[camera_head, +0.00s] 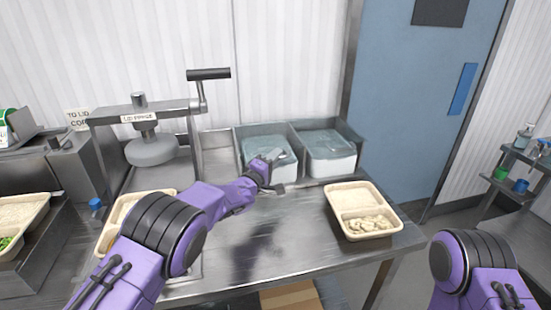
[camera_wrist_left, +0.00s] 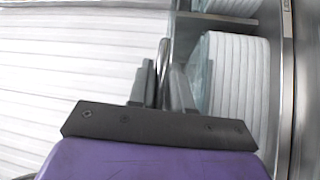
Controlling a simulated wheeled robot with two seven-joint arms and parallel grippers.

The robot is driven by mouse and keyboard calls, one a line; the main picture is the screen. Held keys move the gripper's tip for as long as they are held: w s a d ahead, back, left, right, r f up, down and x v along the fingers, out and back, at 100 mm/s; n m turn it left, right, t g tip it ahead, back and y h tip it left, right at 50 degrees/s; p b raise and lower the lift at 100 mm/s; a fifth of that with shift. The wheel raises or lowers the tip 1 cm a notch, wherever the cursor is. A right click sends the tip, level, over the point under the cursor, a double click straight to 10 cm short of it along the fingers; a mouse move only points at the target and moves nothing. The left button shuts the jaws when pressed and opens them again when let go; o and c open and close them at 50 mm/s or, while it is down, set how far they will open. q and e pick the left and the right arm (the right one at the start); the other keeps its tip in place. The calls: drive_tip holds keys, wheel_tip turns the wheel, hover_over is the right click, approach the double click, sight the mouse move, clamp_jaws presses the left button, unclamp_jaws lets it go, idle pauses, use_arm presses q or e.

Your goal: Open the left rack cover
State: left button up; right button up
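The rack (camera_head: 291,143) at the back of the counter has two compartments. Each holds a white bin with a clear bluish cover: the left cover (camera_head: 259,142) and the right cover (camera_head: 328,144). My left gripper (camera_head: 275,157) is at the front of the left cover and hides part of it. In the left wrist view, my left gripper's dark fingers (camera_wrist_left: 163,88) are close together on either side of a thin metal handle (camera_wrist_left: 166,55). They look shut on it. How far the left cover is raised is hard to tell. My right gripper is out of view.
A lid press (camera_head: 147,120) stands left of the rack. A food box (camera_head: 362,212) sits on the counter's right, and another box (camera_head: 110,236) is partly behind my left arm. The steel counter (camera_head: 290,240) is clear between them. A blue door (camera_head: 408,110) is at the back right.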

use_arm(q)
clamp_jaws()
drive_tip(key=shift+r+p, duration=0.4)
drive_tip(key=shift+r, duration=0.25)
drive_tip(key=w+a+r+p, duration=0.1)
drive_tip(key=r+p, duration=0.3)
drive_tip(key=r, duration=0.4)
drive_tip(key=w+r+p, duration=0.4)
drive_tip(key=r+p, duration=0.1)
drive_tip(key=r, duration=0.2)
drive_tip(key=shift+a+r, duration=0.4)
